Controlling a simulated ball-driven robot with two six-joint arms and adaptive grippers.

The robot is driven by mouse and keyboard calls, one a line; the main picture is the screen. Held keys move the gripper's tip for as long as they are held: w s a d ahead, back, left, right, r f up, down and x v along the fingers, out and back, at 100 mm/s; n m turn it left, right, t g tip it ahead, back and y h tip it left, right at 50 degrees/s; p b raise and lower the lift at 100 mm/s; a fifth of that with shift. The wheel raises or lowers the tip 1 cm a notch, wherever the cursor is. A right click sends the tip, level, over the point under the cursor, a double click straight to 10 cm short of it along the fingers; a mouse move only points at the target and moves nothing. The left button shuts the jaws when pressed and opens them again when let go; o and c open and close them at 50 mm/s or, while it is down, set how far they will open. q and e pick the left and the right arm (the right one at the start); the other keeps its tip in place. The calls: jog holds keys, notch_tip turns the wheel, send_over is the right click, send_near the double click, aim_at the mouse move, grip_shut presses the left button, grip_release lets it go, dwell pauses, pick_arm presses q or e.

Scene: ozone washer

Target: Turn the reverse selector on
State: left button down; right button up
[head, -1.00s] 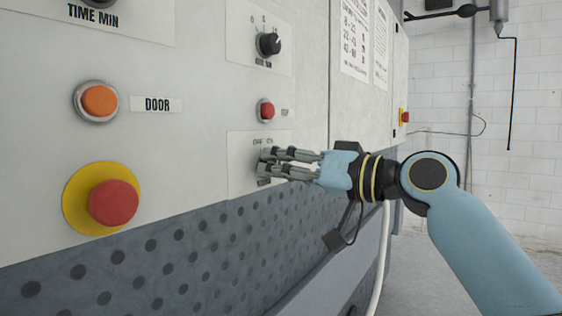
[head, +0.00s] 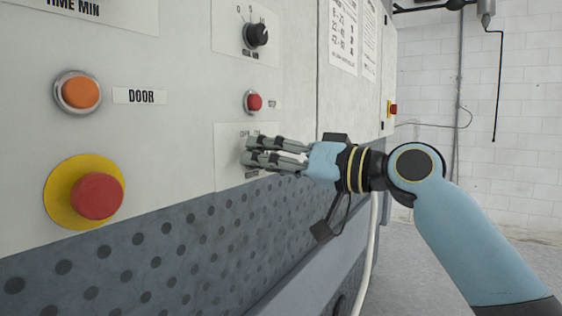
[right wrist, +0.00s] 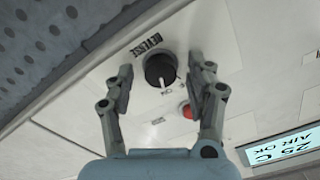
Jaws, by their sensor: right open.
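The reverse selector (right wrist: 160,69) is a round black knob with a white pointer mark, on a plate labelled REVERSE in the right wrist view. My right gripper (right wrist: 160,80) is open, with one finger on each side of the knob; I cannot tell whether the fingers touch it. In the head view my right gripper (head: 247,150) is at the selector's plate (head: 226,172), and its fingers hide the knob. My left gripper is not in view.
A small red button (head: 254,103) sits just above the selector's plate, with another black knob (head: 256,35) higher up. To the left are an orange DOOR button (head: 80,92) and a large red button on yellow (head: 97,196). A perforated grey panel (head: 150,250) lies below.

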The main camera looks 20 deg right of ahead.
jog(key=v, duration=1.2)
dwell(0.3)
